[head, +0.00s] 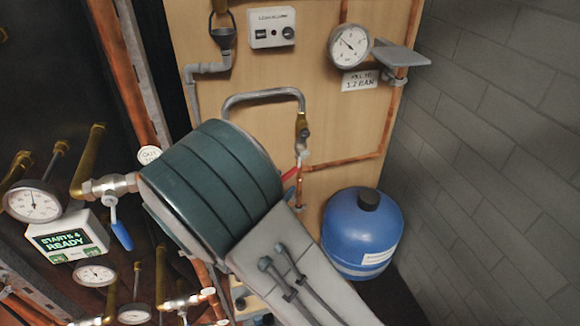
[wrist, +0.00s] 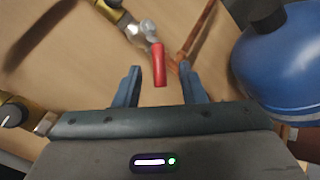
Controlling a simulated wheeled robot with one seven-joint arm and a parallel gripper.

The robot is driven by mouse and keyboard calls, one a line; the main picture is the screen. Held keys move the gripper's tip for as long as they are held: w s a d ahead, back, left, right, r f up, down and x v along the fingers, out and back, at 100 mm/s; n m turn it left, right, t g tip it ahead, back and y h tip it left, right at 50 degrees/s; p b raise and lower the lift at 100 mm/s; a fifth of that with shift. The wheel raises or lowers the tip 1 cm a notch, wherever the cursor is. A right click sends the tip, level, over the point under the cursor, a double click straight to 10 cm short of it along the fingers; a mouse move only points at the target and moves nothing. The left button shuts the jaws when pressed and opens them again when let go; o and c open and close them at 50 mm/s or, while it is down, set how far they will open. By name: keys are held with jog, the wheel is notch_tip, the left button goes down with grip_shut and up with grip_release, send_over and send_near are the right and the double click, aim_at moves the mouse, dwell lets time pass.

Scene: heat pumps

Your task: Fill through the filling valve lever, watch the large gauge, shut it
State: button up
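The filling valve's red lever (wrist: 159,65) hangs down in the wrist view, between the two fingers of my gripper (wrist: 160,70). The fingers are apart, with a gap on each side of the lever. In the head view my arm hides the gripper, and only a bit of the red lever (head: 289,173) shows beside it. The lever's valve (head: 303,155) sits below a braided hose on the wooden panel. The large gauge (head: 349,46) is at the upper right. Its needle points to the upper left; the numbers are too small to read. The sign below it reads "Fill to 1.2 bar".
A blue tank (head: 362,232) stands right of the valve, close to my gripper in the wrist view (wrist: 285,60). A grey bracket (head: 400,55) juts out beside the gauge. A blue-handled valve (head: 120,232) and smaller gauges are at the left. A brick wall (head: 490,150) bounds the right.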

aim_at(295, 170)
jog(key=p+x, duration=0.1)
jog(key=x, duration=0.6)
jog(key=shift+w, duration=0.1)
